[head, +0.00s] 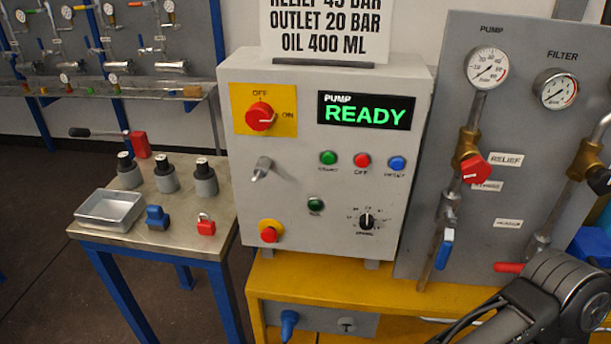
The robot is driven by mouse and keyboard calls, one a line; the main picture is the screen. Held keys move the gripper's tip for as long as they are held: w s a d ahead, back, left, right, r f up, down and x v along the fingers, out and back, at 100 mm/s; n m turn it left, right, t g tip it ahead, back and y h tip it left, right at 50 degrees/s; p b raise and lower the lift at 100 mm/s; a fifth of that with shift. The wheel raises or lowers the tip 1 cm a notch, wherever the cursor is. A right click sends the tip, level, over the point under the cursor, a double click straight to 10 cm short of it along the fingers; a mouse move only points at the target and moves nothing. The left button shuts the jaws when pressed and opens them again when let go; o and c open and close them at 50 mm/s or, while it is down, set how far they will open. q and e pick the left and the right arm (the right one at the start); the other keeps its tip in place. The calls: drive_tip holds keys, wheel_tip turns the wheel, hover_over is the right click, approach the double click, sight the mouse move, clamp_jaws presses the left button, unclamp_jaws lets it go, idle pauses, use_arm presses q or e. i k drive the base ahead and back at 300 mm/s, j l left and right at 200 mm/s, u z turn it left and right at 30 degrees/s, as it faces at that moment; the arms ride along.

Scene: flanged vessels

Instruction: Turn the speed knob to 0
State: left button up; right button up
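The speed knob (366,221) is a small black knob with a pale pointer mark, low on the right of the grey control box (300,190). Its mark seems to point roughly upward. The scale around it and the label under it are too small to read surely. Part of one of my arms shows at the lower right, below and right of the knob and apart from it. Neither gripper is in view.
The box carries a red rotary switch (260,116), a green READY display (366,111), several push buttons and a red emergency stop (269,231). Right is a gauge panel (520,130) with valve handles. Left is a small table (110,235). The space before the knob looks clear.

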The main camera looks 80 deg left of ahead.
sight(367, 220)
drive_tip(key=u, duration=2.8)
